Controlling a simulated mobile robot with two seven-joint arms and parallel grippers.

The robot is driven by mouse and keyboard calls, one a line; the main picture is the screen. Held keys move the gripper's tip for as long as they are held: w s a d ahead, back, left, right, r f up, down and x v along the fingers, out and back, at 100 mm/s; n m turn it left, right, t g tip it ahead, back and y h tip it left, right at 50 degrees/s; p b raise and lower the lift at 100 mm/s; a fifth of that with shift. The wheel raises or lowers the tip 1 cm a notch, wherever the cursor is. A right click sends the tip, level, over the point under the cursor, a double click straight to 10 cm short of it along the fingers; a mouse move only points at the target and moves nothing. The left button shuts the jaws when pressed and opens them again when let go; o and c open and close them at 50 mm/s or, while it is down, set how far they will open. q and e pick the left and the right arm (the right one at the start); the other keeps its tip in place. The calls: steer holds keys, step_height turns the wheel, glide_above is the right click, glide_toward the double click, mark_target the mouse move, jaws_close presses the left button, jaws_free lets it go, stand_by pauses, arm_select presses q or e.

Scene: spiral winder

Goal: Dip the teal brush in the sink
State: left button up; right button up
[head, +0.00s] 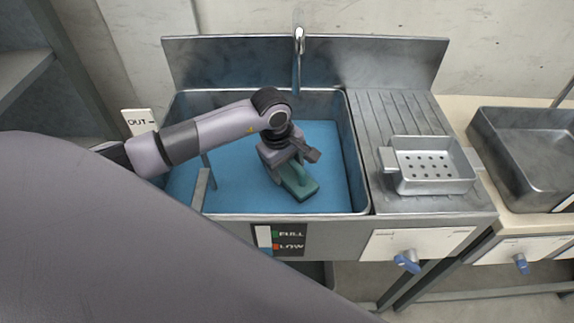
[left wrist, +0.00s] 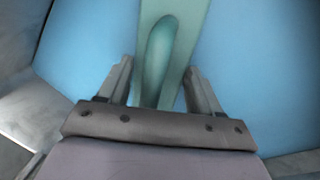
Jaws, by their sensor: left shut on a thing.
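The teal brush (head: 299,185) is in my left gripper (head: 288,162), down inside the sink (head: 361,208). In the left wrist view the brush (left wrist: 160,55) runs between the two fingers of the left gripper (left wrist: 160,85), which are shut on it. The sink basin holds blue water (head: 320,150), and the brush is over or at its surface; I cannot tell how deep it sits. The gripper hides part of the brush. My right gripper is not in view.
A faucet (head: 299,45) rises at the back of the sink. A perforated metal tray (head: 433,170) stands on the ribbed drainboard (head: 400,112) at the right. A second metal basin (head: 525,150) is farther right. Blue knobs, one at the front (head: 407,261), stick out below.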

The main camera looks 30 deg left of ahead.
arm_select(q)
step_height(320, 180, up, 8)
steer(key=p, duration=0.4)
steer(key=shift+r+p, duration=0.15)
steer(key=shift+p, duration=0.2)
step_height(320, 180, up, 2)
steer(key=shift+r+p, duration=0.2)
steer(key=shift+p, duration=0.15)
step_height(320, 180, up, 8)
